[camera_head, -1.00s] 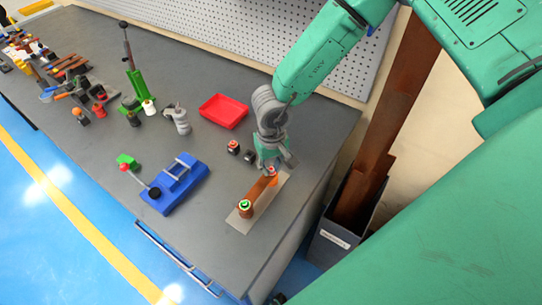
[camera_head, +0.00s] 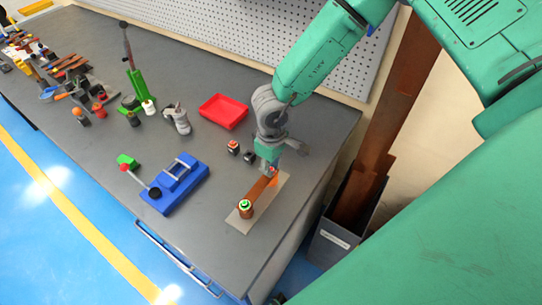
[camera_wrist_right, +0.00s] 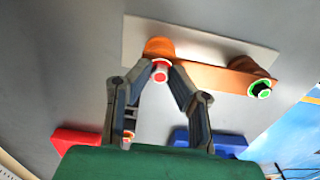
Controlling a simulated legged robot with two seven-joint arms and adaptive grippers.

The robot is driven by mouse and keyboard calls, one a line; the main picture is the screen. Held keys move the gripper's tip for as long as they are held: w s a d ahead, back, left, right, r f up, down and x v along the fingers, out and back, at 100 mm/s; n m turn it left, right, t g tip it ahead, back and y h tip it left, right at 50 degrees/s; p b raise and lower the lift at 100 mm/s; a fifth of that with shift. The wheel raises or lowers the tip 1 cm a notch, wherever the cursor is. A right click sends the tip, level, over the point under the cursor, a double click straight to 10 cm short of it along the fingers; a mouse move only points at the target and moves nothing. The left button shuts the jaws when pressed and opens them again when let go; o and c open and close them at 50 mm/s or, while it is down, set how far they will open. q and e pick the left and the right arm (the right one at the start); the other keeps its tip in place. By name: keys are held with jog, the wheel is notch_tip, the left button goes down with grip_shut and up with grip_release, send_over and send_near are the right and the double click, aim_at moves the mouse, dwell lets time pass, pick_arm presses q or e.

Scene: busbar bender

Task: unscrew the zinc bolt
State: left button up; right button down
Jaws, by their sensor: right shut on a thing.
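A copper bar (camera_head: 259,191) lies on a light plate (camera_head: 270,203) near the bench's right edge. A bolt with a red ring (camera_wrist_right: 160,74) is at one end of the bar, and a bolt with a green ring (camera_head: 245,204) is at the other; it also shows in the right wrist view (camera_wrist_right: 262,90). I cannot tell from colour which is zinc. My right gripper (camera_head: 270,167) points down at the red-ringed end. In the right wrist view its fingertips (camera_wrist_right: 161,69) close around the red-ringed bolt, which they partly hide. My left gripper is not in view.
A red tray (camera_head: 223,111), two small dark parts (camera_head: 233,147) and a blue tool with a lever (camera_head: 181,181) are nearby on the grey bench (camera_head: 110,190). A bin (camera_head: 334,237) with long brown bars stands beyond the bench's right edge. Several tools lie far left.

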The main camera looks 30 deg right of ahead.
jog(key=n, duration=0.5)
jog(key=shift+n, duration=0.3)
jog(key=c, duration=1.8)
grip_release()
jog(key=shift+o, duration=0.2)
jog(key=m, duration=0.5)
jog(key=shift+m, duration=0.4)
jog(key=m, duration=0.5)
jog(key=shift+m, duration=0.4)
